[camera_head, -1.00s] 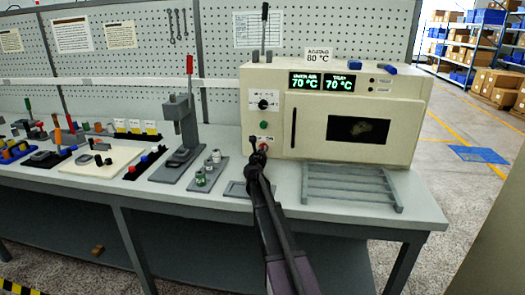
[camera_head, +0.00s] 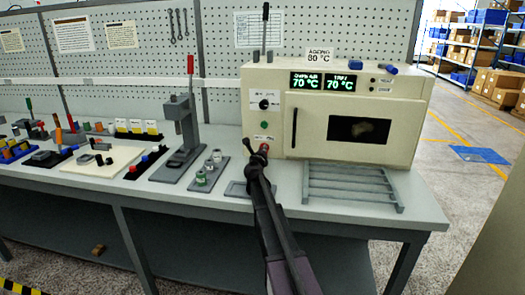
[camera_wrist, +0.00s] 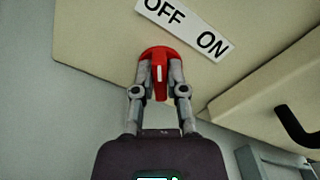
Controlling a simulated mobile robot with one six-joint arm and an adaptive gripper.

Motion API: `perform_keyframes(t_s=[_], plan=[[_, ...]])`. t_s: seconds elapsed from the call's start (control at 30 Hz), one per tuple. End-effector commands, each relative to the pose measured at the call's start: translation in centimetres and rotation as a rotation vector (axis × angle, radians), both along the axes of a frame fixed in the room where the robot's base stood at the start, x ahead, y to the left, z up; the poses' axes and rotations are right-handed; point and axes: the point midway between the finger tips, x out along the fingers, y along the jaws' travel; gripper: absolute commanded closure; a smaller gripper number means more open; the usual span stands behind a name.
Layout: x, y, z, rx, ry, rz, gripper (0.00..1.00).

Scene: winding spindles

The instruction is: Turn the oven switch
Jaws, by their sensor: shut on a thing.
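The oven (camera_head: 400,110) stands on the right part of the bench, its two green displays both reading 70 °C. Its red switch (camera_wrist: 157,52) sits low on the left of the front panel, below a green button (camera_head: 264,124). In the wrist view, a tilted OFF/ON label (camera_wrist: 186,26) lies just above the switch. My gripper (camera_wrist: 159,72) is shut on the handle, one finger on each side. In the head view, my gripper (camera_head: 258,150) hides part of the switch.
A grey wire rack (camera_head: 352,187) lies before the oven door. A small tray (camera_head: 237,189), grey and green cylinders (camera_head: 201,178) and a lever press (camera_head: 183,130) stand left of my gripper. A dark door handle (camera_head: 294,128) is to its right.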

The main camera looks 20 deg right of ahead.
Motion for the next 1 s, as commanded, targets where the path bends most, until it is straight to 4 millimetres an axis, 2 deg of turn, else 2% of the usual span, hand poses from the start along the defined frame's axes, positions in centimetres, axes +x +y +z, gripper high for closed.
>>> perform_keyframes(t_s=[0.03, 0.13, 0.17, 0.67, 0.87, 1.0], plan=[[0.1, -0.1, 0.0, -0.002, 0.002, 0.000, 0.80], [0.1, -0.1, 0.0, -0.002, 0.001, 0.000, 0.50], [0.1, 0.0, 0.0, -0.002, 0.001, 0.000, 0.49], [-0.4, 0.3, 0.0, 0.000, 0.000, 0.000, 0.49], [-1.9, 1.3, 0.0, 0.000, 0.000, 0.001, 0.49], [-3.7, 2.4, 0.0, 0.000, 0.000, 0.001, 0.49]])
